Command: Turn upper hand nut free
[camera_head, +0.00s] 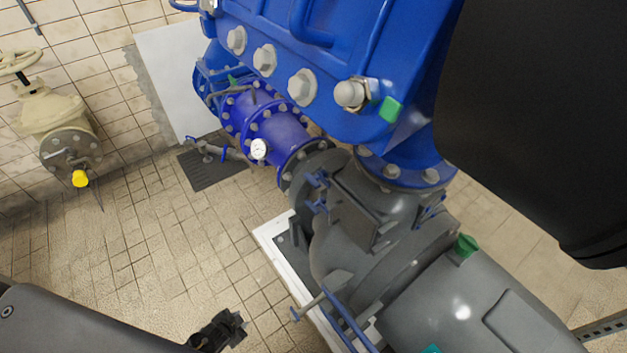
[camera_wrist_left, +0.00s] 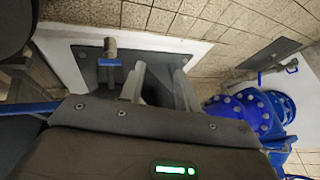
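A grey pump housing (camera_head: 335,250) in the head view carries a square cover (camera_head: 362,208). Small blue hand nuts sit at the cover's left side, an upper one (camera_head: 317,180) and a lower one (camera_head: 319,205). More blue hardware (camera_head: 430,210) shows on its right side. My left gripper (camera_head: 228,330) is at the bottom of the head view, below and left of the cover and apart from it. My right gripper is not visible.
A blue pump casing (camera_head: 330,45) and blue pipe (camera_head: 275,135) with a gauge (camera_head: 259,149) stand above the housing. A T-handled rod (camera_head: 320,295) sticks out low. A beige valve (camera_head: 50,115) is at far left. Tiled floor (camera_head: 150,235) at left is clear.

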